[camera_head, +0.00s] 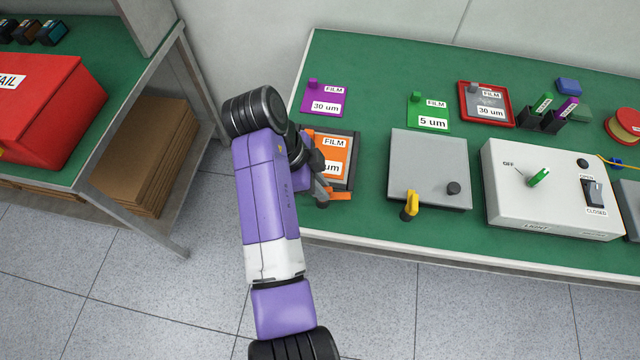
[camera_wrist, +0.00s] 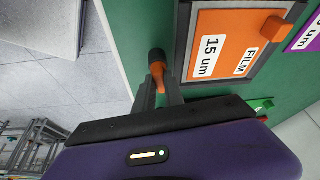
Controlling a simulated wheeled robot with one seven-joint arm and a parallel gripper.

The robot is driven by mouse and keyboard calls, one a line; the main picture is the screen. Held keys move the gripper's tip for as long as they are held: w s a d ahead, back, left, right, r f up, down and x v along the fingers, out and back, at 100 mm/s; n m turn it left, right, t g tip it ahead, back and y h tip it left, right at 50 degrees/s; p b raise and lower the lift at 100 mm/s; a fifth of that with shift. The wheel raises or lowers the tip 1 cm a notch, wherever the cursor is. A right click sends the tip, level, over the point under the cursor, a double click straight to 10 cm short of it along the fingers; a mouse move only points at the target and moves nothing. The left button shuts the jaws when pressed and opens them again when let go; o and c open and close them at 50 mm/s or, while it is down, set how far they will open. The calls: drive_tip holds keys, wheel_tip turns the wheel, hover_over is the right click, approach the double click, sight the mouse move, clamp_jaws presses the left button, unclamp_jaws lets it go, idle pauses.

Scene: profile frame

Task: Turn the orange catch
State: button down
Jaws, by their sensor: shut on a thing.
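The orange catch (camera_wrist: 158,74) shows in the wrist view between my fingertips, with a dark round end, beside the dark frame (camera_wrist: 184,45). My gripper (camera_wrist: 160,88) is shut on the catch. In the head view the catch (camera_head: 341,195) shows as a short orange bar at the frame's front edge, partly hidden by my gripper (camera_head: 321,192). The frame (camera_head: 352,165) lies near the table's left front and holds an orange film card (camera_head: 334,160). The card reads FILM 15 um in the wrist view (camera_wrist: 225,45). My arm covers the frame's left side in the head view.
A grey box (camera_head: 430,155) with a yellow lever (camera_head: 410,205) stands right of the frame. Further right is a white light box (camera_head: 540,205). Purple (camera_head: 323,103) and green (camera_head: 428,118) film cards and a red tray (camera_head: 463,105) lie behind. The table's front edge is close.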

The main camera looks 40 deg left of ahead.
drive_tip(key=shift+r, duration=0.1)
drive_tip(key=n+p, duration=0.2)
drive_tip(key=p, duration=0.1)
drive_tip(key=shift+d+r+n+t+y, duration=0.1)
drive_tip(key=shift+r+n+t+y, duration=0.05)
drive_tip(key=shift+n+t+y, duration=0.2)
drive_tip(key=n+y+p, duration=0.1)
drive_tip(key=n+p, duration=0.1)
drive_tip(key=n+y+p, duration=0.1)
drive_tip(key=n+p, duration=0.1)
drive_tip(key=n, duration=0.1)
drive_tip(key=shift+s+d+n+t, duration=0.1)
drive_tip(key=shift+d+n+t, duration=0.05)
drive_tip(key=shift+n+t, duration=0.15)
drive_tip(key=n+y+p, duration=0.1)
drive_tip(key=n+p, duration=0.1)
drive_tip(key=n, duration=0.1)
drive_tip(key=shift+p, duration=0.4)
drive_tip(key=shift+d+n+y+p, duration=0.1)
drive_tip(key=shift+n+y+p, duration=0.65)
drive_tip(key=shift+n, duration=1.4)
drive_tip(key=shift+f+n+y, duration=0.2)
drive_tip(key=shift+n+y, duration=0.1)
drive_tip(key=c, duration=1.4)
unclamp_jaws()
drive_tip(key=shift+c, duration=0.2)
